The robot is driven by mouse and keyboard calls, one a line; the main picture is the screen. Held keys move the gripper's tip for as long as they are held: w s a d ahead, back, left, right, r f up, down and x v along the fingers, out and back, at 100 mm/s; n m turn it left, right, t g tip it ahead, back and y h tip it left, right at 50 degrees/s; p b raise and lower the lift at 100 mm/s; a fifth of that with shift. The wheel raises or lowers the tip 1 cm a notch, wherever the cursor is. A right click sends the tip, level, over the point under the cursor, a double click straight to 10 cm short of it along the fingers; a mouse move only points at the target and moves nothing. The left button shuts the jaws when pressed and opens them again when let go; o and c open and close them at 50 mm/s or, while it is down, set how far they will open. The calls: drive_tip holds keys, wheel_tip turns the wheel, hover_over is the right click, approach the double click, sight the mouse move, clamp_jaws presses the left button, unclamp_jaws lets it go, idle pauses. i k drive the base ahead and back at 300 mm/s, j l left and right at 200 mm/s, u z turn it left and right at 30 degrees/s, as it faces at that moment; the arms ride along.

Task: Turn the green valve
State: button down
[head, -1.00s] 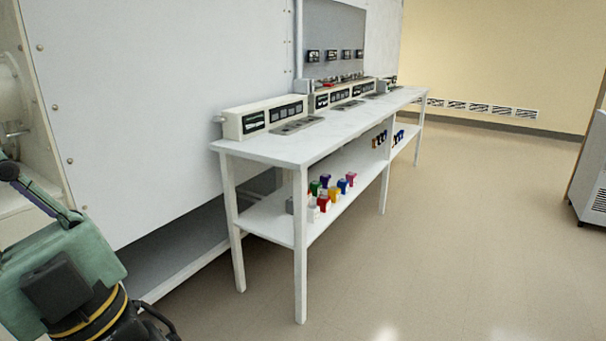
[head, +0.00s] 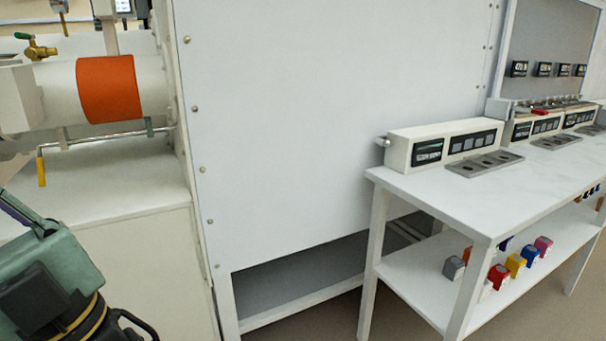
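The green valve (head: 23,36) shows at the upper left of the head view. It has a small green handle on a brass body (head: 38,50) and sits on top of a white horizontal cylinder (head: 55,92) with a wide orange band (head: 109,89). My gripper is not in view. Only green and black parts of my own arm show at the lower left, below and apart from the valve.
A yellow-handled lever (head: 41,168) hangs from a pipe under the cylinder. A large white panel (head: 330,110) fills the middle. A white bench (head: 470,210) with instruments and coloured blocks stands right. Some floor shows at the lower right.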

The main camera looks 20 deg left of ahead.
sight(20, 35)
drive_tip(key=i+j+u, duration=0.1)
drive_tip(key=i+u, duration=0.15)
drive_tip(key=u, duration=0.2)
drive_tip(key=i+u, duration=0.25)
drive_tip(key=u, duration=0.2)
drive_tip(key=i+l+u, duration=0.1)
drive_tip(key=u, duration=0.35)
drive_tip(key=i, duration=0.1)
